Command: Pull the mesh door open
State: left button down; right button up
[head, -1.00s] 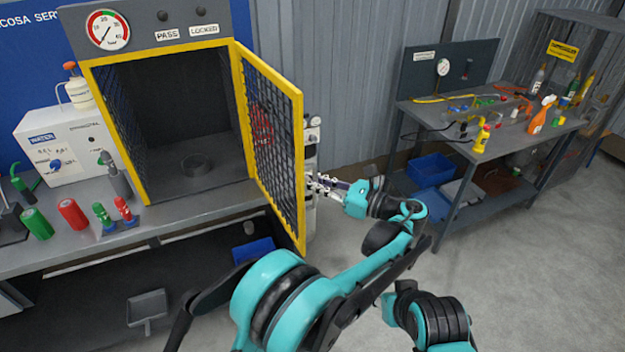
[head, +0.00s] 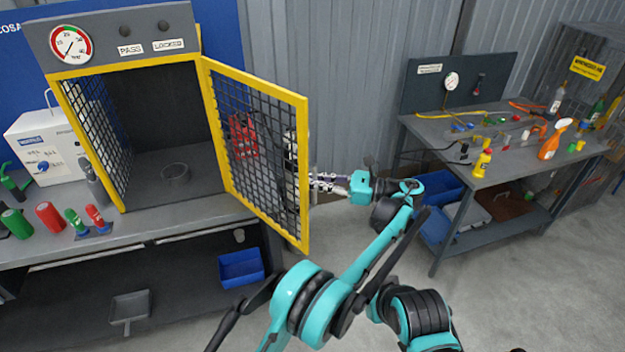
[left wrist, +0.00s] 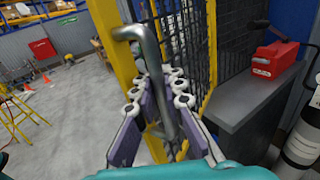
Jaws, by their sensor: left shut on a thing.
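The mesh door (head: 262,148) has a yellow frame and dark wire mesh. It stands swung open from the front of the grey test cabinet (head: 165,135), hinged on the opening's right side. My left gripper (head: 322,182) is at the door's free edge, on its outer side. In the left wrist view the gripper (left wrist: 158,118) has its purple fingers closed around the grey bar handle (left wrist: 150,60), which is fixed to the yellow frame. The mesh door also fills the middle of that view (left wrist: 212,50). My right gripper does not show.
A workbench (head: 470,140) with bottles and small tools stands at the right. Coloured cylinders (head: 50,216) sit on the bench left of the cabinet. A blue bin (head: 241,268) is below. In the left wrist view a red box (left wrist: 275,58) sits on a grey surface. Floor is clear at right.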

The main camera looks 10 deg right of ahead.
pick_arm(q)
jog(key=shift+d+f, duration=0.1)
jog(key=shift+d, duration=0.15)
jog(key=c, duration=1.9)
grip_release()
jog(key=o, duration=0.3)
jog(key=shift+s+d, duration=0.1)
jog(key=shift+d, duration=0.1)
jog(key=shift+a, duration=0.1)
jog(key=shift+a+r, duration=0.1)
jog(key=shift+r, duration=0.15)
notch_tip(320, 180, up, 10)
jog(key=shift+f, duration=0.2)
